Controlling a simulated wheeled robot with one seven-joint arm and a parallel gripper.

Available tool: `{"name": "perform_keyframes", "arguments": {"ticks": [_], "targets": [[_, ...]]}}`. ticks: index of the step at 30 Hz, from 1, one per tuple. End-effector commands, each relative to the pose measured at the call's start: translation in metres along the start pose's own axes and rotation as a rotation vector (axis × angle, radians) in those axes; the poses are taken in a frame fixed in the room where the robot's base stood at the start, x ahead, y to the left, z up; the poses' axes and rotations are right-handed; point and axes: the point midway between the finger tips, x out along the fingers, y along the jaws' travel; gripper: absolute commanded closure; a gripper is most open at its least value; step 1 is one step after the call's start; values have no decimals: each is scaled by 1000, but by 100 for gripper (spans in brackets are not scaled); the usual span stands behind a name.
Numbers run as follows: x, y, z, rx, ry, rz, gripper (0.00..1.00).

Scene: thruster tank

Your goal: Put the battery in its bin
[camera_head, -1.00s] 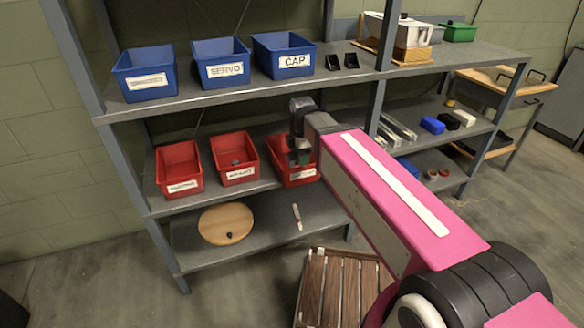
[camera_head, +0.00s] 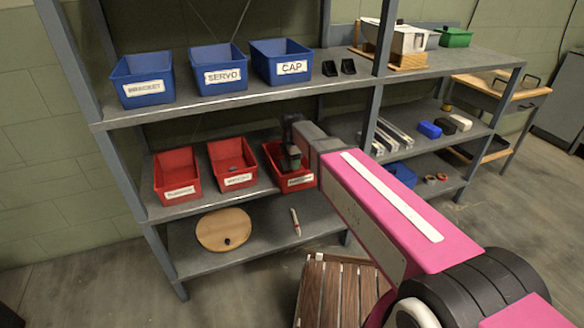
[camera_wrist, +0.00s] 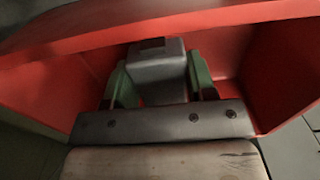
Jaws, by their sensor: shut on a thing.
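My gripper (camera_wrist: 160,90) has its green fingers closed on both sides of a grey block, the battery (camera_wrist: 158,70). In the wrist view the battery is between the walls of a red bin (camera_wrist: 272,60). In the head view my gripper (camera_head: 292,158) reaches down into the rightmost red bin (camera_head: 300,183) on the middle shelf. This bin has a white label that is too small to read. The battery is mostly hidden in the head view by my gripper and arm. I cannot tell whether it touches the bin floor.
Two more red bins stand to the left, the middle one (camera_head: 236,180) holding a small dark item. Blue bins (camera_head: 222,88) stand on the shelf board above. A wooden disc (camera_head: 224,228) and a marker-like stick (camera_head: 296,221) lie on the bottom shelf.

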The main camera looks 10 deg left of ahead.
Motion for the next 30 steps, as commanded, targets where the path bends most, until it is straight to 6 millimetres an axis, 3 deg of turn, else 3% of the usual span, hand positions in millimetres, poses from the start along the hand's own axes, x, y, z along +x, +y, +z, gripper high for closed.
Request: {"name": "perform_keyframes", "arguments": {"ticks": [6,18,19,21,30], "targets": [[27,0,0,0,0,-1,88],[32,0,0,0,0,0,88],[32,0,0,0,0,0,43],[32,0,0,0,0,0,24],[30,0,0,0,0,0,24]]}}
